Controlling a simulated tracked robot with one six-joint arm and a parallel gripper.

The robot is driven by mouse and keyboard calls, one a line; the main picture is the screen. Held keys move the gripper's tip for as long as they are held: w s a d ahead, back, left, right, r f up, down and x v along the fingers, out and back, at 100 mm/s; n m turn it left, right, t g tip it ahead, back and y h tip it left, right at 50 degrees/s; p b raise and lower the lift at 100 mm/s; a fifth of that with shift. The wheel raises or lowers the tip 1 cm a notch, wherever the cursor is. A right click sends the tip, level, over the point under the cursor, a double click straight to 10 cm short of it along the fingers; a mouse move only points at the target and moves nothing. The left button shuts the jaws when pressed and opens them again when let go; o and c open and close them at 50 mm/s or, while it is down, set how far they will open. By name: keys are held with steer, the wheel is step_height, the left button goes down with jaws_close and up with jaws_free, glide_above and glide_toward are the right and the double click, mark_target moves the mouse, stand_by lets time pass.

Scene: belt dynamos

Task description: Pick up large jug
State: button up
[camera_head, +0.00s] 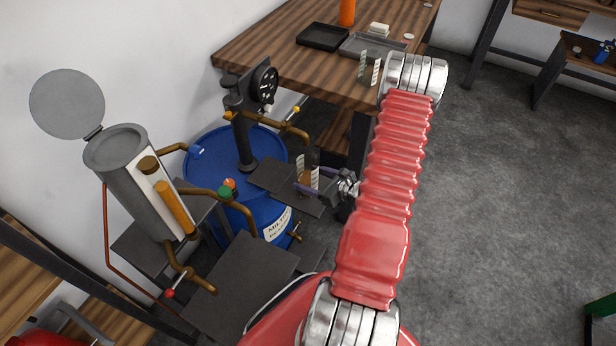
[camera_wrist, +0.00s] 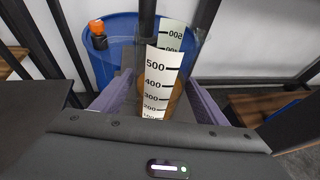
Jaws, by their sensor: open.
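The large jug (camera_wrist: 187,62) is a clear container with a white scale strip numbered up to 500. It stands upright between the purple fingers of my gripper (camera_wrist: 158,92) in the wrist view, with brown showing low inside it. In the head view the jug (camera_head: 313,157) stands on a dark plate under a brown pipe outlet. My gripper (camera_head: 318,190) is open around the jug's lower part, reaching in from the right. I cannot tell whether either finger touches it. The jug's base is hidden by my gripper.
A blue barrel (camera_head: 205,158) stands behind the dark plate (camera_head: 268,176). A black post with a dial (camera_head: 264,85) and brown pipes are close by. A grey lidded cylinder (camera_head: 130,190) is at left. The wooden table (camera_head: 285,62) holds trays and smaller scaled containers (camera_head: 363,66).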

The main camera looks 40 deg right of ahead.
steer(key=shift+x, duration=2.65)
steer(key=shift+c, duration=0.4)
steer(key=c, duration=1.2)
